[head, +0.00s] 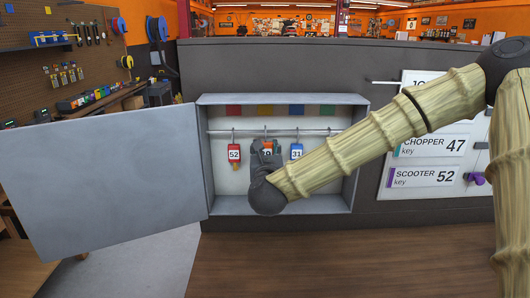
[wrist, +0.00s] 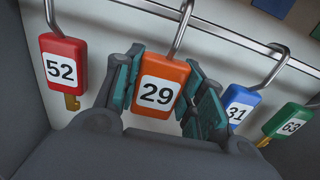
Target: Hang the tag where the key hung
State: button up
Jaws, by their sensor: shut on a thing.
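An orange key tag marked 29 (wrist: 160,88) is between the teal-padded fingers of my gripper (wrist: 165,95) in the wrist view. The fingers are shut on its sides. A metal hook rises from its top towards the rail (wrist: 235,35); I cannot tell whether it bears on the rail. In the head view my gripper (head: 266,150) is inside the open grey cabinet (head: 282,99) and partly hides the orange tag (head: 266,145). A purple tag or peg (head: 477,178) is beside the SCOOTER 52 label at the right.
A red tag 52 (wrist: 62,65) hangs left of my gripper. A blue tag 31 (wrist: 237,103) and a green tag 63 (wrist: 290,124) hang close on the right. The cabinet door (head: 100,180) stands open left. The board (head: 432,178) lists CHOPPER 47 and SCOOTER 52.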

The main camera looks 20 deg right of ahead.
jog(key=o, duration=1)
